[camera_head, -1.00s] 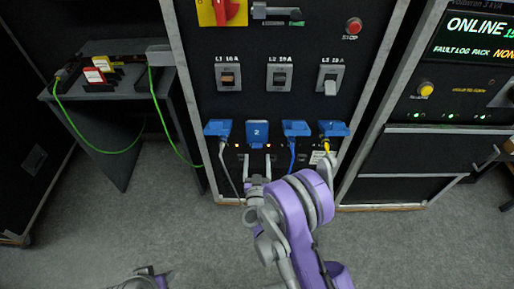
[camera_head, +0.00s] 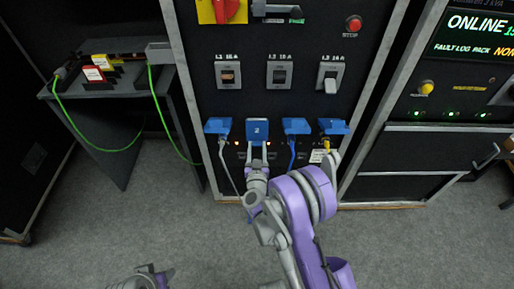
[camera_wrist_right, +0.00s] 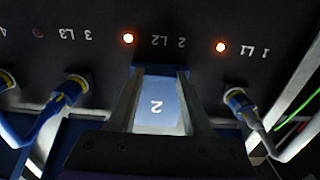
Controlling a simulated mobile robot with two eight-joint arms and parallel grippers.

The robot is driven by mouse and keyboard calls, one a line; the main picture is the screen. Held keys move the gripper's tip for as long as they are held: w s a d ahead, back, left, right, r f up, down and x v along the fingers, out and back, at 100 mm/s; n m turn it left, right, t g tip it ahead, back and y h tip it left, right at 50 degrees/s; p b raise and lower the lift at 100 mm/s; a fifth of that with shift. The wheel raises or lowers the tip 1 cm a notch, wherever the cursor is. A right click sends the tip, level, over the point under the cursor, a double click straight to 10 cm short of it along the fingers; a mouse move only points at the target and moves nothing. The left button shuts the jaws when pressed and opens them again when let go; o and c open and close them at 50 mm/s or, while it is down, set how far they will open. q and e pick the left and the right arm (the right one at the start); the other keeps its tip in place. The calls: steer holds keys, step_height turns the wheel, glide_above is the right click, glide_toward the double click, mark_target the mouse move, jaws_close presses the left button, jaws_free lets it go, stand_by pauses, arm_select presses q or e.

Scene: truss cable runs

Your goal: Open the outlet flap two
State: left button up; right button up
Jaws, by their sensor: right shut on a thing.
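Outlet flap two is the blue cover marked 2 (camera_head: 257,129), second from the left in the row of outlets on the panel. In the right wrist view the flap (camera_wrist_right: 157,104) sits between my two fingers, its 2 upside down. My right gripper (camera_head: 257,148) is shut on the flap at its lower part, one finger along each side. The flap hangs down over its outlet, which is hidden; any small tilt is hard to tell. Part of my left arm's end (camera_head: 146,278) shows at the bottom left; its fingers are not clear.
Neighbouring outlets have raised blue flaps and plugged cables: outlet one (camera_head: 218,126), outlet three (camera_head: 295,126) and outlet four (camera_head: 333,127). Breaker switches (camera_head: 279,74) sit above. A grey shelf with green cables (camera_head: 133,146) stands left. The floor in front is open.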

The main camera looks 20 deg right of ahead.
jaws_close()
stand_by(0.9)
